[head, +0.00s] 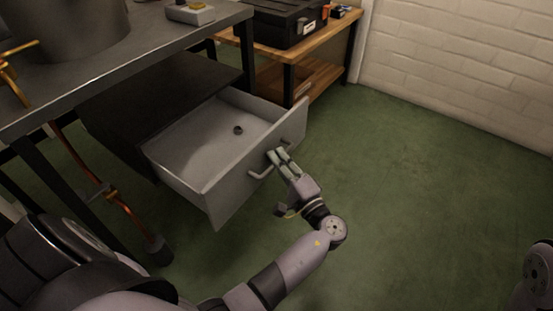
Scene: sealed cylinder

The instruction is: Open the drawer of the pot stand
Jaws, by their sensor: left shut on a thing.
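The pot stand (150,63) is a dark metal table at the upper left with a dark drawer housing (160,95) under its top. Its grey drawer (225,184) is pulled well out, and its inside shows, with a small dark round thing (238,130) on the drawer floor. A bar handle (260,173) is on the drawer front. My left gripper (272,157) is at the handle and shut on it; the fingers hide part of the bar. My right gripper is out of view.
A wooden bench (330,30) with a black case (285,22) stands behind the drawer. A large grey pot (65,28) and a small device (190,12) are on the stand. Green floor (420,180) is clear to the right, up to a white brick wall (460,50).

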